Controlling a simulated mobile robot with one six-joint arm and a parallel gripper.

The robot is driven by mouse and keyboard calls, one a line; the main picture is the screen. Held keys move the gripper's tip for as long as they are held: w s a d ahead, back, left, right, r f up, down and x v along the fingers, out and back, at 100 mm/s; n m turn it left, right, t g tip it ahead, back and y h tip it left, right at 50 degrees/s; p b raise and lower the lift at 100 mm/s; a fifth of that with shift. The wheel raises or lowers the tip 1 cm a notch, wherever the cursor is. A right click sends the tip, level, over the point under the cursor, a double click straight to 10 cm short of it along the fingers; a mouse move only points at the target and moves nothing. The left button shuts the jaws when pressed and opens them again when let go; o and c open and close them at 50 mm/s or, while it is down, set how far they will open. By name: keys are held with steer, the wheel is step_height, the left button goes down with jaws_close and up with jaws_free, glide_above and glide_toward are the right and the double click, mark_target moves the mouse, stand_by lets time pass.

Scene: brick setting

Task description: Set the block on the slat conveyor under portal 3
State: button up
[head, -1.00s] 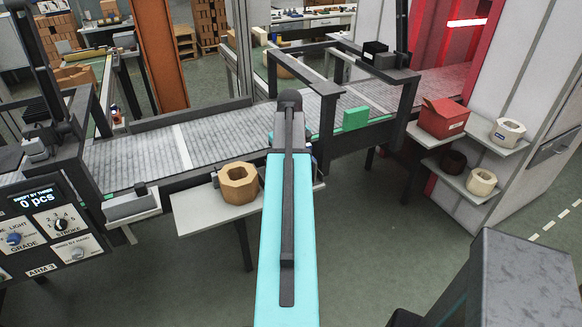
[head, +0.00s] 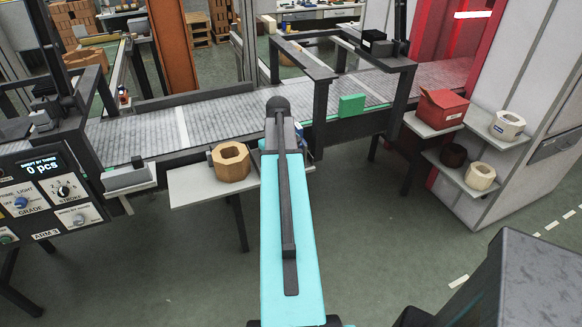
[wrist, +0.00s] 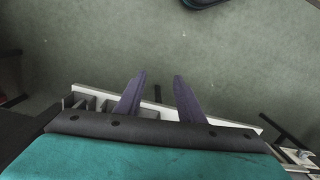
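A tan hexagonal block (head: 231,163) with a hole stands on a small pale side shelf (head: 190,191) in front of the slat conveyor (head: 145,134). A dark portal frame (head: 310,62) spans the conveyor right of centre; no number is readable on it. A green block-shaped piece (head: 351,105) is at the conveyor's near edge by the portal. My gripper (wrist: 159,76) is open in the wrist view, its two fingers apart with nothing between them, above a pale ledge and the floor. In the head view my turquoise arm hides it.
A control panel (head: 45,195) reading "0 pcs" stands at the left. At the right, shelves carry a red box (head: 442,108), a cream hexagonal piece (head: 507,125), another cream ring (head: 480,176) and a dark one (head: 453,155).

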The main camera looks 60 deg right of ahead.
steer(key=w+a+f+n+g+y+b, duration=0.1)
steer(key=w+a+f+n+g, duration=0.15)
steer(key=a+f, duration=1.15)
steer(key=w+a+f+n+g+b, duration=0.1)
steer(key=w+a+f+n, duration=0.2)
steer(key=a+f, duration=1.05)
steer(key=s+a+f+g+h, duration=0.1)
steer(key=s+a+f, duration=0.6)
steer(key=a, duration=0.4)
steer(key=s+a+f+b, duration=0.1)
steer(key=s+a+f, duration=0.6)
steer(key=s+a, duration=0.3)
steer(key=shift+s+a+g+h, duration=0.2)
steer(key=shift+a+g+h, duration=0.2)
steer(key=shift+a, duration=0.75)
steer(key=shift+s, duration=0.15)
steer(key=shift+c, duration=0.5)
